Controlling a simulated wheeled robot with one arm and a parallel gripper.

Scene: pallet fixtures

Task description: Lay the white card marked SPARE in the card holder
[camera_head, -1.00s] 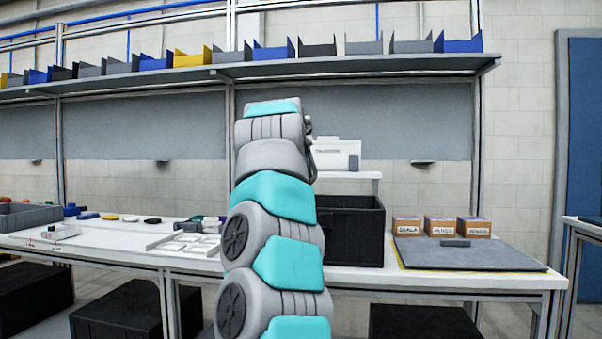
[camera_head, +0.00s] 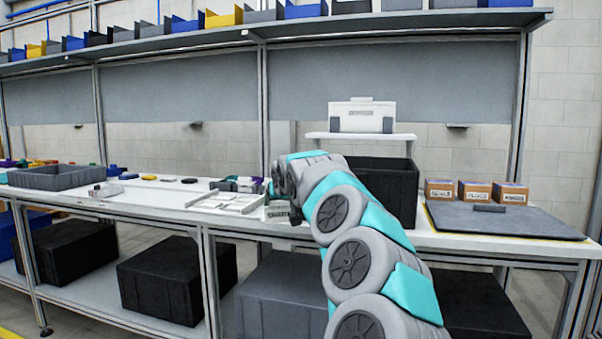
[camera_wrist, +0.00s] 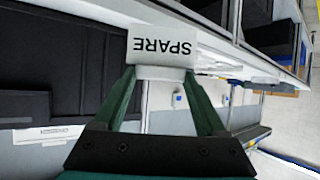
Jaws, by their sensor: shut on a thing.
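The white card marked SPARE (camera_wrist: 163,47) is between the tips of my gripper (camera_wrist: 166,73) in the wrist view. My gripper is shut on it, and its lettering looks upside down. In the head view my wrist is over the bench's front part, right of a white divided tray (camera_head: 228,202); my arm hides most of the gripper. I cannot tell for sure which thing is the card holder. A small white fixture (camera_head: 105,190) lies farther left on the bench.
A grey bin (camera_head: 62,178) stands at the bench's left. A black crate (camera_head: 385,185) stands behind my arm, beside a raised white stand (camera_head: 360,136) with a white box (camera_head: 362,116). Three small cartons (camera_head: 474,192) and a dark grey mat (camera_head: 545,222) are at the right.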

